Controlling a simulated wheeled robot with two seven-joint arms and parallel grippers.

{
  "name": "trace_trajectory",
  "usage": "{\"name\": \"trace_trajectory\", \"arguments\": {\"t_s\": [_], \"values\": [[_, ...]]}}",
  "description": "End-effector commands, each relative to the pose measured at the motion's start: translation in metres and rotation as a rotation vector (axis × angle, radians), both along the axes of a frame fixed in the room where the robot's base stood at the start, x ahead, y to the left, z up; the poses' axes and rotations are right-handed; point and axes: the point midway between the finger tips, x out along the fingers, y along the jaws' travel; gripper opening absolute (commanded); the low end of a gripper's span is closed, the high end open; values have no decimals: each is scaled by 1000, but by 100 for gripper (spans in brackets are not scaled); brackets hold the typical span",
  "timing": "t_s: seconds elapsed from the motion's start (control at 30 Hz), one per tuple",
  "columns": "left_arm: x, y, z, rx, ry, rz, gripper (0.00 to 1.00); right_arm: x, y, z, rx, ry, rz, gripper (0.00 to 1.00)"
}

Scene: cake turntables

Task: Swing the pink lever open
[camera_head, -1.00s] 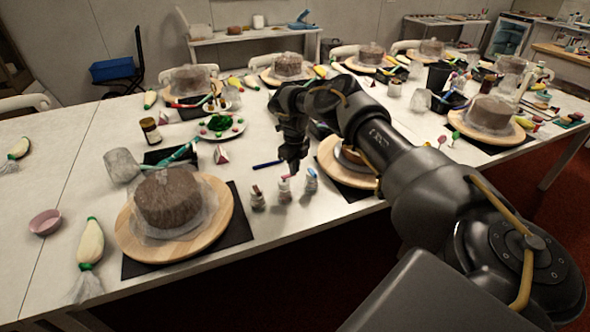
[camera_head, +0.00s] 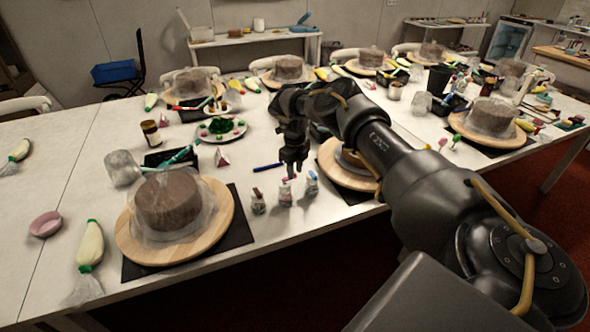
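Three small bottles stand in a row near the table's front edge. The middle one (camera_head: 285,195) has a pink lever (camera_head: 289,179) on its top. The left one (camera_head: 258,203) has a brownish-red top and the right one (camera_head: 312,184) has a blue top. My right gripper (camera_head: 291,173) points down just above the middle bottle, very close to the pink lever. I cannot tell whether it touches the lever or how far its fingers are apart. My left gripper is not in view.
A wrapped cake on a wooden turntable (camera_head: 132,246) stands left of the bottles. Another turntable (camera_head: 338,172) is right of them, partly hidden by my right arm. A blue pen (camera_head: 267,167) lies behind the bottles. Bare tabletop (camera_head: 300,222) lies in front of them.

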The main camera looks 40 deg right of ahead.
Motion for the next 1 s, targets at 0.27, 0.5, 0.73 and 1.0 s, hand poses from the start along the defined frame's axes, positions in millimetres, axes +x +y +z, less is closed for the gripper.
{"name": "trace_trajectory", "arguments": {"t_s": [0.27, 0.5, 0.73, 1.0], "values": [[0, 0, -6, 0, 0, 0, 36, 1, 0, 36, 1, -5, -1, 32], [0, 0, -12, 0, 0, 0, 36, 1, 1, 82, 0, -4, 0, 32], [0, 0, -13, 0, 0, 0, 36, 0, 1, 105, -1, -1, 1, 32], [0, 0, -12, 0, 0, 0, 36, 0, 1, 108, 0, 0, 0, 32]]}}
